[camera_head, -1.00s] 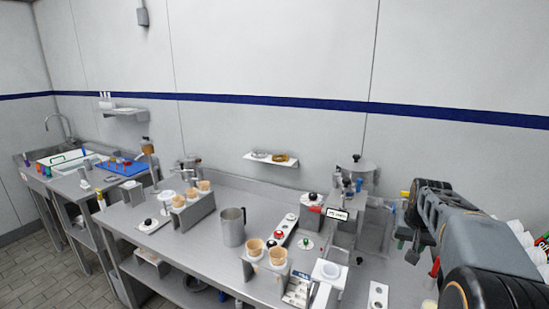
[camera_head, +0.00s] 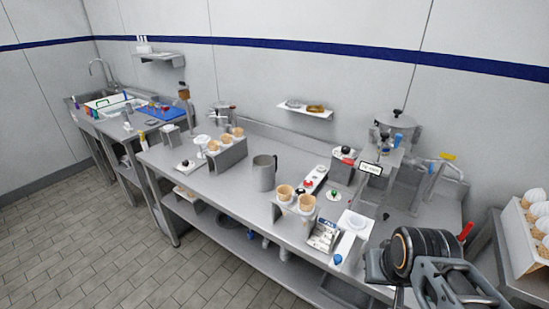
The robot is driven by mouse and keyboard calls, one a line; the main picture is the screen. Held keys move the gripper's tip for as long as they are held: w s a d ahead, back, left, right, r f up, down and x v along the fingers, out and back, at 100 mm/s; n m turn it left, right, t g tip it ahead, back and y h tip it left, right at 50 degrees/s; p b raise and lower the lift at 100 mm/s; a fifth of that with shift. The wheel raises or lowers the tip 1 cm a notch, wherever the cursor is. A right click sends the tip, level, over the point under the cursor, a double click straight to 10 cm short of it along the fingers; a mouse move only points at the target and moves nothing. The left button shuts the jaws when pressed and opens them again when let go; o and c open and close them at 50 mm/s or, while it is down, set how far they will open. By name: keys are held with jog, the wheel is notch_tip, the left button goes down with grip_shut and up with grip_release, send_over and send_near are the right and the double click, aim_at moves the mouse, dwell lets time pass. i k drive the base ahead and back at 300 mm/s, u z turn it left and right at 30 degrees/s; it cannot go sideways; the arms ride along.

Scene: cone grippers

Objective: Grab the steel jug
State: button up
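The steel jug (camera_head: 264,173) stands upright on the steel counter (camera_head: 232,185), near its middle. It is a grey cylinder with a handle on its right side. My arm shows at the lower right, with my gripper (camera_head: 384,268) at its left end, near the counter's right front edge. My gripper is well to the right of the jug and apart from it. The fingers are small and partly hidden, so I cannot tell their opening.
A holder with cones (camera_head: 228,152) stands left of the jug. Another cone holder (camera_head: 295,203) stands to its right, near the front edge. A wall shelf (camera_head: 303,109) hangs behind. A box of white items (camera_head: 525,235) is at the far right. Floor (camera_head: 90,230) in front is open.

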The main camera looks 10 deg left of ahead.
aim_at(267, 171)
jog(key=u, duration=0.8)
jog(key=k, duration=1)
jog(key=u, duration=1.45)
jog(key=i, duration=2.35)
jog(key=z, duration=0.8)
jog(key=i, duration=1)
jog(key=z, duration=1.7)
jog(key=i, duration=0.85)
jog(key=z, duration=0.85)
